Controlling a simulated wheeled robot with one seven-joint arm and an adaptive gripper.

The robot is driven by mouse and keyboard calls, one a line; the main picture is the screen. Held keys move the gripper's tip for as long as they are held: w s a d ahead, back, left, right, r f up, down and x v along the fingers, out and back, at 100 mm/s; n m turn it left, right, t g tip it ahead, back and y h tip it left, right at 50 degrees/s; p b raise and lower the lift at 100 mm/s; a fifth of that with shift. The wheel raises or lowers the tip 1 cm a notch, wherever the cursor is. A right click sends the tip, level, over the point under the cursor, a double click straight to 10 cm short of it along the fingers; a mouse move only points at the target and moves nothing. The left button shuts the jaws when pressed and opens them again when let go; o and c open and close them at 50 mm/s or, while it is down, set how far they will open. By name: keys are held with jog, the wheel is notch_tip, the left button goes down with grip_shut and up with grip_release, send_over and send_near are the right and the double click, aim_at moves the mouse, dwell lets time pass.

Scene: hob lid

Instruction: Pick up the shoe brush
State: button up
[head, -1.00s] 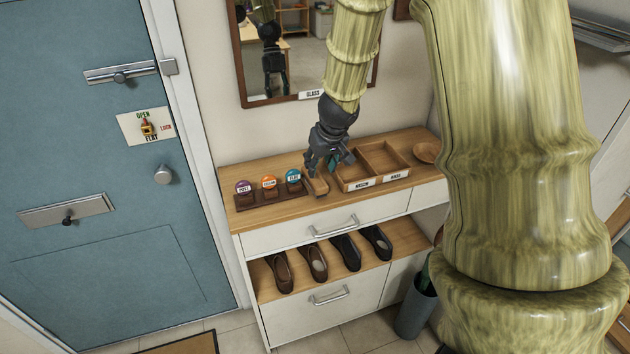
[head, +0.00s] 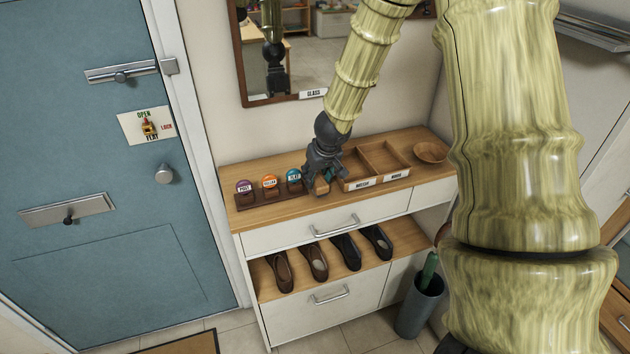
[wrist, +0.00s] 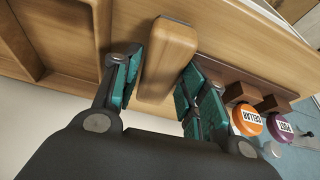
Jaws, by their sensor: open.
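The shoe brush, a light wooden block with rounded edges (wrist: 168,58), stands on the wooden top of the cabinet. In the head view only a small part of it (head: 321,186) shows below my gripper (head: 326,178). In the wrist view my gripper (wrist: 162,78) is open, with one teal-padded finger on each side of the brush. A small gap shows between the left pad and the brush; the right pad is also apart from it.
A rack with round labelled tags (head: 268,192) stands just left of the brush. A two-part wooden tray (head: 384,160) is close on its right, with a wooden bowl (head: 430,152) beyond. A mirror (head: 305,50) hangs behind. Several shoes (head: 314,262) lie on the shelf below.

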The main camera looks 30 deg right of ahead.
aim_at(317, 177)
jog(key=shift+w+f, duration=0.2)
jog(key=shift+f, duration=0.25)
jog(key=c, duration=0.7)
jog(key=shift+r, duration=0.15)
notch_tip(317, 177, up, 10)
jog(key=p, duration=0.1)
jog(key=shift+p, duration=0.35)
